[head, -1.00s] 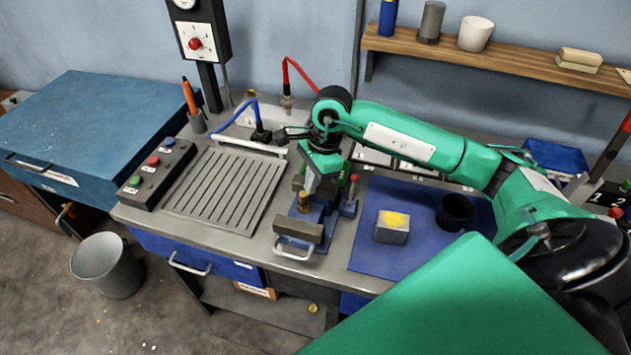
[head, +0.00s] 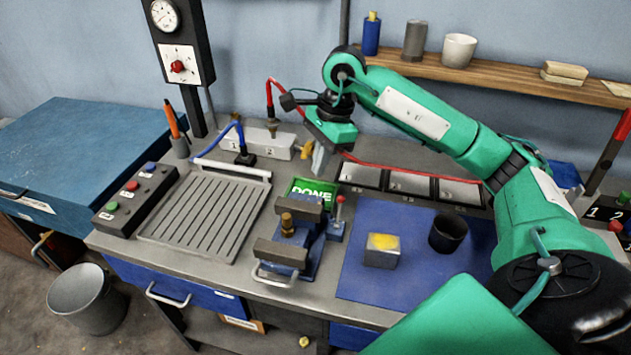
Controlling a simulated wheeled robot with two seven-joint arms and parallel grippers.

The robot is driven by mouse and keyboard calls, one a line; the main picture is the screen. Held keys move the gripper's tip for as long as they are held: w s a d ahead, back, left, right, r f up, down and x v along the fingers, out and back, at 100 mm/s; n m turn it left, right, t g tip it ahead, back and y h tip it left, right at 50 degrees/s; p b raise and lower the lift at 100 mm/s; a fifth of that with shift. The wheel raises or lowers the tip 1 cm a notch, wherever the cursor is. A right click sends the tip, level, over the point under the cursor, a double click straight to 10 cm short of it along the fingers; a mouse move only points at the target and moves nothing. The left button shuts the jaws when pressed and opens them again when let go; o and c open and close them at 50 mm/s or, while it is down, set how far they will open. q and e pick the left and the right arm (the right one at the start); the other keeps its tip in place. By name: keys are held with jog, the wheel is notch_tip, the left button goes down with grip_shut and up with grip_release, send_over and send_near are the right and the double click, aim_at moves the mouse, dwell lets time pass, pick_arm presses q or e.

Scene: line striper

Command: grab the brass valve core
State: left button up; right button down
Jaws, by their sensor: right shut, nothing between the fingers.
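A brass valve core (head: 287,224) stands upright between the jaws of a blue vise (head: 290,262) near the front of the bench. My right gripper (head: 320,160) is shut and empty. It hangs above the bench, behind and above the vise, and is apart from the brass piece. My left gripper is not in view.
A green DONE display (head: 313,190) and a red-tipped lever (head: 338,215) stand by the vise. A grooved tray (head: 205,205) lies left. A blue mat (head: 370,285) holds a grey box with a yellow top (head: 383,250) and a dark cup (head: 448,232). A hose manifold (head: 262,143) stands behind.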

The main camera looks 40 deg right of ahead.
jog(key=c, duration=2.1)
grip_release()
jog(key=shift+d+r, duration=0.2)
jog(key=shift+d, duration=0.05)
jog(key=o, duration=0.3)
jog(key=shift+r, duration=0.2)
jog(key=o, duration=0.6)
jog(key=a+p, duration=0.1)
jog(key=a+r+p, duration=0.1)
jog(key=shift+w+a+n, duration=0.2)
jog(key=shift+a+n, duration=0.1)
jog(key=shift+n, duration=0.1)
jog(key=n+h+p, duration=0.3)
jog(key=p, duration=0.3)
send_over(286, 216)
notch_tip(286, 216, down, 8)
jog(key=p, duration=0.3)
jog(key=shift+a+f, duration=0.15)
jog(key=shift+f+p, duration=0.15)
jog(key=shift+p, duration=0.15)
notch_tip(286, 216, down, 4)
jog(key=p, duration=0.3)
jog(key=shift+f, duration=0.45)
